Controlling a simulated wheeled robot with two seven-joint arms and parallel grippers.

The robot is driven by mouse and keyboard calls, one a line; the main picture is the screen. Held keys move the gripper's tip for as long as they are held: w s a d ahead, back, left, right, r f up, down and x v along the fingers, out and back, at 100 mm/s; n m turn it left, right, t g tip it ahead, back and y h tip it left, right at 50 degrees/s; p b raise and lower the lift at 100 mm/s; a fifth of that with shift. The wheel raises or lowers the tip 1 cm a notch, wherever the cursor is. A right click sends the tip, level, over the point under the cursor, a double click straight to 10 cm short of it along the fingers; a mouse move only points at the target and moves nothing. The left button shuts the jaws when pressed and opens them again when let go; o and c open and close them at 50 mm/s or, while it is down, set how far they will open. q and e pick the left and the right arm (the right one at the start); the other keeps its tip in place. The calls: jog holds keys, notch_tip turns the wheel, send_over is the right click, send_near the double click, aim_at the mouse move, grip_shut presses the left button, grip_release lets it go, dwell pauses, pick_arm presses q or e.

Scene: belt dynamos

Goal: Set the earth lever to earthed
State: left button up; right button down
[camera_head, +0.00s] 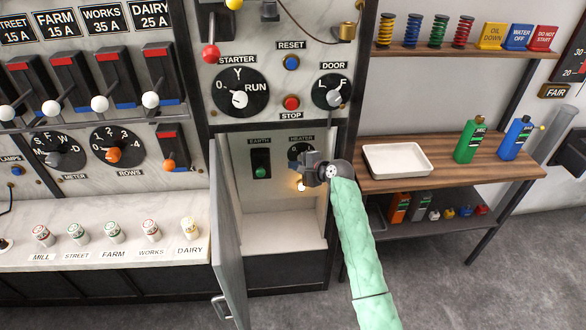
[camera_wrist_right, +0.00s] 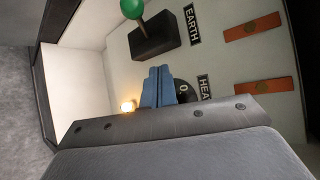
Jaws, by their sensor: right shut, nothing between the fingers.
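The earth lever is a black plate (camera_head: 261,157) with a green ball knob (camera_head: 261,172), under an EARTH label inside the open lower cabinet. In the head view the knob sits at the plate's lower part. In the right wrist view the green knob (camera_wrist_right: 133,8) stands out on its stem from the black base (camera_wrist_right: 155,42), at the top edge. My right gripper (camera_head: 304,170) is inside the cabinet opening, to the right of the lever and apart from it. Its blue fingers (camera_wrist_right: 158,75) are shut and empty, beside the heater dial (camera_wrist_right: 183,90). My left gripper is out of view.
The cabinet door (camera_head: 228,235) hangs open on the left. A lit lamp (camera_head: 301,186) glows below the heater dial (camera_head: 297,150), close to my right gripper. A shelf with a white tray (camera_head: 397,160) stands to the right of my arm. The cabinet floor (camera_head: 285,228) is clear.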

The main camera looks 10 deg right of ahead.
dwell(0.4)
